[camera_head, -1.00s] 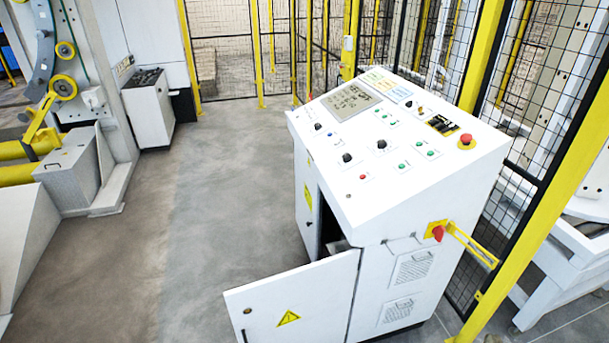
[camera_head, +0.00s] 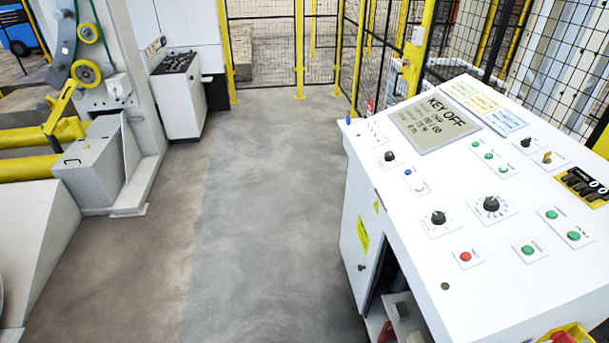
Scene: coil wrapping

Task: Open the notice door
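The white control console (camera_head: 440,250) stands at the right, its sloped top full of buttons and knobs. Its side carries a panel with a yellow notice label (camera_head: 363,236) and a small dark knob (camera_head: 361,267); I cannot tell whether this panel is fully closed. Beside it, a dark opening shows the console's inside, with a grey item (camera_head: 402,306) and a red one partly visible. The open door with the yellow warning triangle from the earlier frame is out of view now. Neither of my grippers is in view.
The console screen (camera_head: 434,123) reads "KEY OFF". Clear grey floor (camera_head: 250,200) lies left of the console. A grey box (camera_head: 95,165) and yellow-and-white machinery stand at the left, a white cabinet (camera_head: 178,98) at the back left. Mesh fencing with yellow posts (camera_head: 299,50) closes the back.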

